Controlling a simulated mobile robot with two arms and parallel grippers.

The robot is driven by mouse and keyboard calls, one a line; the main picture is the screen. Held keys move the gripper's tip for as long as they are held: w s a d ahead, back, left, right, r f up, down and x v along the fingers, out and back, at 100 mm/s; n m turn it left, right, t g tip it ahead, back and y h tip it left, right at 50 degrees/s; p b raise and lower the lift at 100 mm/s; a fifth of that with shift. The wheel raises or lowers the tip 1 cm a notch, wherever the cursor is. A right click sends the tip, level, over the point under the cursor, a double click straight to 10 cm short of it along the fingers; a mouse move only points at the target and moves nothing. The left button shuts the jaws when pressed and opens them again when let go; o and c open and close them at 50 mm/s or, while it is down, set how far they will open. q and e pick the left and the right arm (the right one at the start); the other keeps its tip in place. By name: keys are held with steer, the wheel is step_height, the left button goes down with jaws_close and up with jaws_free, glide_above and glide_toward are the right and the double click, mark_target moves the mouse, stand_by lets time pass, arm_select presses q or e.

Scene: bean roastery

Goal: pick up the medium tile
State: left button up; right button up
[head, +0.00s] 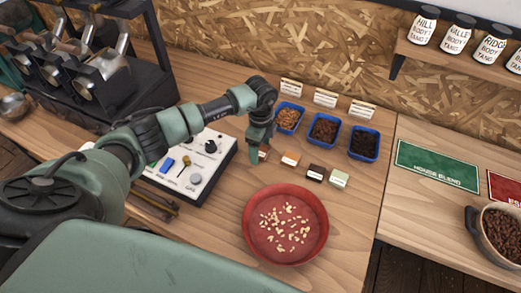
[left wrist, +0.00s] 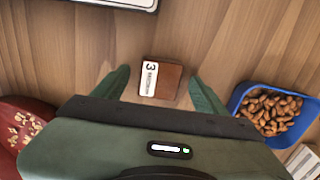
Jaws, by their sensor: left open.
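A brown tile (left wrist: 170,80) with a white label marked 3 lies flat on the wooden table between the fingers of my left gripper (left wrist: 160,88) in the left wrist view. The rest of its label is too small to read, so I cannot tell for sure that it is the medium tile. In the head view, my left gripper (head: 259,148) points down over this tile and partly hides it. The gripper is open, with gaps on both sides of the tile. An orange tile (head: 291,158), a dark brown tile (head: 316,172) and a pale green tile (head: 338,179) lie to its right. My right gripper is not in view.
Blue trays of beans (head: 363,156) stand behind the tiles, with small cards (head: 325,98) behind them. A red bowl (head: 252,225) with pale beans stands in front. A control box (head: 215,165) is at the left. Bare table lies right of the bowl.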

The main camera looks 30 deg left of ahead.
mark_target(260, 150)
arm_select(q)
steer(key=c, duration=1.4)
steer(key=shift+c, duration=0.6)
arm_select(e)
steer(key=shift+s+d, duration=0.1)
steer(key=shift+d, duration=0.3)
arm_select(q)
steer(key=shift+r, duration=0.1)
steer(key=shift+r, duration=0.1)
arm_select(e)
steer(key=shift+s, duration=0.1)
